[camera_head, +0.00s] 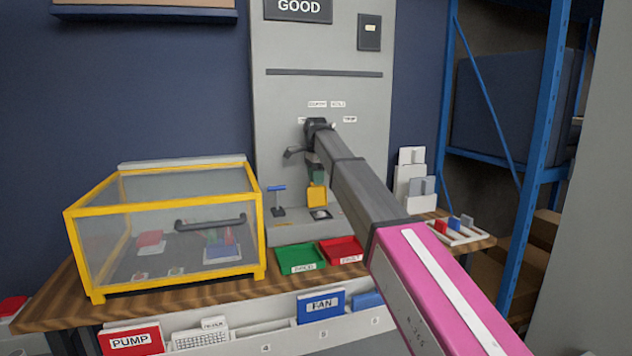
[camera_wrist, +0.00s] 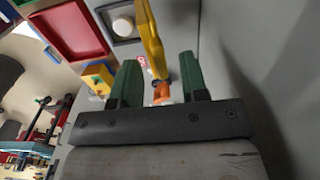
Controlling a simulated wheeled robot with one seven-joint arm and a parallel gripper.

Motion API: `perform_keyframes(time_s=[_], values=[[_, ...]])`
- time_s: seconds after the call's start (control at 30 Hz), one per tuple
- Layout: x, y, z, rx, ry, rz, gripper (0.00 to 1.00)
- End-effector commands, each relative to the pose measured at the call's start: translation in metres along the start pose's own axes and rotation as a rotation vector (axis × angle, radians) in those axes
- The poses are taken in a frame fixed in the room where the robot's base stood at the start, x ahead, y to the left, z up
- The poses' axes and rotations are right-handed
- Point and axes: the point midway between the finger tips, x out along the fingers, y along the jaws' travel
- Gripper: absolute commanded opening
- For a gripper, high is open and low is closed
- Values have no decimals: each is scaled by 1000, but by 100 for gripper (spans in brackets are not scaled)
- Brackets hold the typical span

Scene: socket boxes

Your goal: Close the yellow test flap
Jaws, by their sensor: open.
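The yellow test flap (camera_head: 317,196) stands raised on the grey station, just below my gripper (camera_head: 316,174). In the wrist view the flap (camera_wrist: 150,38) shows as a narrow yellow piece seen nearly edge-on. Its lower end reaches into the gap between the two green fingers of my gripper (camera_wrist: 160,80). The fingers are apart, with space on both sides of the flap; I cannot tell whether either touches it. A small orange part (camera_wrist: 162,92) shows at the flap's lower end. My arm partly hides the station in the head view.
A white round button (camera_head: 320,214) sits below the flap. Green (camera_head: 296,257) and red (camera_head: 345,250) trays lie in front. A yellow-framed clear box (camera_head: 72,250) stands left, a blue-topped lever (camera_head: 277,195) between. A small rack (camera_head: 462,233) stands right.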

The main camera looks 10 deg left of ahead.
Motion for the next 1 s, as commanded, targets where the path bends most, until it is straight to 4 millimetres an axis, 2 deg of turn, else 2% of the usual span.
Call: perform_keyframes(time_s=[0.17, 0.43, 0.47, 0.5, 0.57, 0.6, 1.0], values=[[10, 0, 0, 0, 0, -1, 41], [12, 0, 0, 0, 0, -1, 41], [12, 0, 0, 0, 0, -1, 37], [12, 0, 0, 0, 0, -1, 24], [12, 0, 0, 0, 0, -1, 5], [12, 0, 0, 0, 0, -1, 0], [11, -5, -6, 0, 0, -50, 0]])
